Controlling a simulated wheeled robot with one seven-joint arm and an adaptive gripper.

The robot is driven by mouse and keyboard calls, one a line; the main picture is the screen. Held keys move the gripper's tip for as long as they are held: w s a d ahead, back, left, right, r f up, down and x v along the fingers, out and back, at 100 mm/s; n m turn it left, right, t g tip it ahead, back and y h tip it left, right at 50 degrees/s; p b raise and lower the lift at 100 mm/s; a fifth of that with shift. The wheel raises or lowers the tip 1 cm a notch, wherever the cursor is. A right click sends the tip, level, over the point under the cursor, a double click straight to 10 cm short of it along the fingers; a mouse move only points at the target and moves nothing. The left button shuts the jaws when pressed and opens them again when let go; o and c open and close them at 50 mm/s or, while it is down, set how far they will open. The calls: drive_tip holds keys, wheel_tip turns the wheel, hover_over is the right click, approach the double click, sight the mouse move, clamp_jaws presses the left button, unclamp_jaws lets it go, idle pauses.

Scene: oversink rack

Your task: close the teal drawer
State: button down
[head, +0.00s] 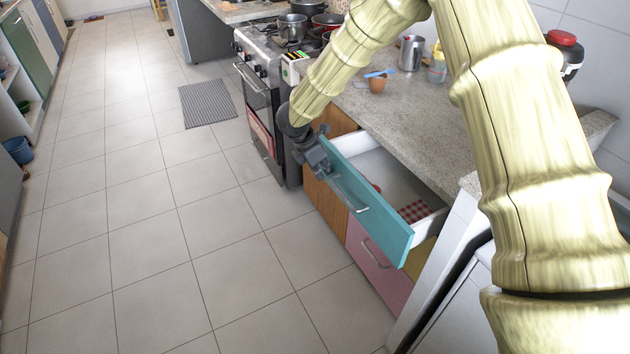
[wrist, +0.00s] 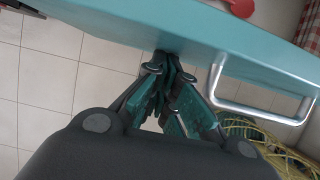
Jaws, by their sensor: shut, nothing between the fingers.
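The teal drawer (head: 388,222) stands pulled out below the counter in the head view, with a white inside and a silver bar handle on its front. Its teal front also fills the upper part of the wrist view (wrist: 130,24). The handle (wrist: 262,107) is at the right there. My gripper (wrist: 165,88) is shut and empty. Its fingertips are at the outer face of the drawer front, left of the handle; whether they touch it I cannot tell. In the head view my gripper (head: 322,168) is at the drawer's far front end.
A red checked cloth (head: 414,211) lies in the drawer. A pink drawer front (head: 372,262) is below. The stove (head: 268,95) stands beyond. The granite counter (head: 425,125) holds a metal mug (head: 411,53) and an orange-brown cup (head: 377,84). The tiled floor (head: 150,220) at left is clear.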

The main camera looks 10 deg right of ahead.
drive_tip(key=w+d, duration=0.1)
drive_tip(key=d, duration=0.3)
drive_tip(key=w+d, duration=0.1)
drive_tip(key=d, duration=0.3)
drive_tip(key=w+d, duration=0.1)
drive_tip(key=d, duration=0.3)
drive_tip(key=shift+w, duration=0.15)
drive_tip(key=shift+a, duration=0.1)
